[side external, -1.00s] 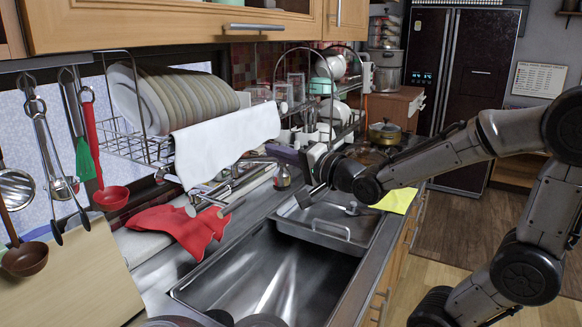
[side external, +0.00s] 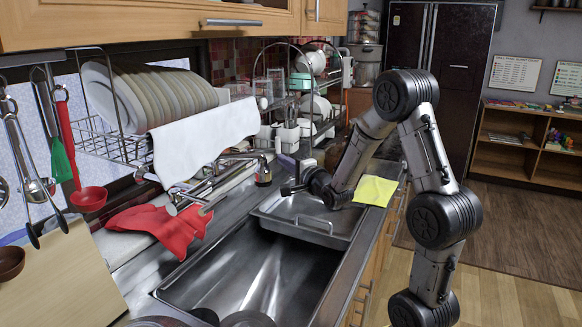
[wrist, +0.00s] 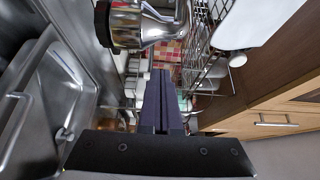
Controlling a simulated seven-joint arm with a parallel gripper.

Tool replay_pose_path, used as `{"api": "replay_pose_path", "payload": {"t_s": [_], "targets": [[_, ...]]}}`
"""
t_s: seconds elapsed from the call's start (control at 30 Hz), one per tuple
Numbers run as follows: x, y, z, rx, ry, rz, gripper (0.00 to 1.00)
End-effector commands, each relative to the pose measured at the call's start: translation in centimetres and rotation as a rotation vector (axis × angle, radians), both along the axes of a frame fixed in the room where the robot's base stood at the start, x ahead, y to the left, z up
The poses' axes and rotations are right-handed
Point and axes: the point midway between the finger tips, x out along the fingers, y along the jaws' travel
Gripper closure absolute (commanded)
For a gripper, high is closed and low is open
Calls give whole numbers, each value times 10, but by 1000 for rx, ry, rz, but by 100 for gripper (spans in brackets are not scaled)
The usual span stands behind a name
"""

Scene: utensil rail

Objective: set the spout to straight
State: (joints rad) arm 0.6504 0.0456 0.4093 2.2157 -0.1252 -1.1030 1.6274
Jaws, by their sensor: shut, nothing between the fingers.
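The chrome spout (side external: 238,156) of the tap shows in the side view. It reaches to the right from the tap body (side external: 200,188) and ends in a nozzle with a dark rim (side external: 263,172). In the wrist view the chrome spout end (wrist: 150,27) is large at the top, with its black rim to the left. My gripper (side external: 287,188) is to the right of the nozzle, over the sink's back edge. In the wrist view its dark fingers (wrist: 160,75) are together and empty, just below the spout end. I cannot tell whether they touch it.
The sink basin (side external: 250,285) lies in front, with a metal tray (side external: 318,222) at its far end. A dish rack (side external: 110,143) with plates and a white cloth (side external: 205,132) hangs above the tap. Red gloves (side external: 160,222) lie left of the basin. A yellow cloth (side external: 375,190) lies right.

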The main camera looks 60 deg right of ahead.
Motion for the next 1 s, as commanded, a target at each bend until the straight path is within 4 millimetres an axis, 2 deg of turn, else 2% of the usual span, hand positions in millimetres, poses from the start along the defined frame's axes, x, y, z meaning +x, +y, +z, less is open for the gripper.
{"api": "replay_pose_path", "payload": {"t_s": [0.2, 0.3, 0.5, 1.0], "targets": [[37, -22, 0, 0, 0, 0, 100], [34, -3, 0, 2, 0, 4, 100], [31, 15, 0, 1, 0, 2, 100], [29, 20, 0, 0, 0, 0, 100]]}}
